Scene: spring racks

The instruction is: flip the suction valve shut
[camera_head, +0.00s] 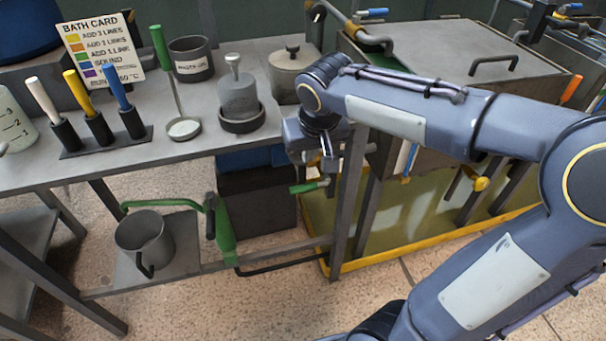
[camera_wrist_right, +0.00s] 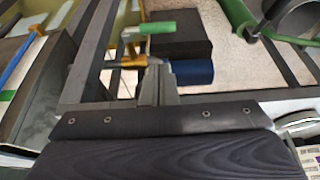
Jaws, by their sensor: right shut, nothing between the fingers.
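A valve lever with a green grip (camera_head: 308,187) sticks out to the left beside the table leg, just below my right gripper. I take it to be the suction valve. In the wrist view a green grip (camera_wrist_right: 158,28) lies roughly level beyond the fingertips, on a metal stem. My right gripper (camera_head: 328,165) points down, shut and empty; its fingers also show in the wrist view (camera_wrist_right: 157,82). They appear apart from the green grip, though the gap is hard to judge. The valve body is partly hidden by my arm and the table leg. My left gripper is out of view.
The grey bench (camera_head: 165,155) carries colored-handled tools, a ladle and pots. Below it are a metal jug (camera_head: 145,243), a green pump (camera_head: 222,232) and a dark box (camera_head: 257,205). A tank (camera_head: 455,60) with a yellow-edged tray (camera_head: 440,238) stands at right.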

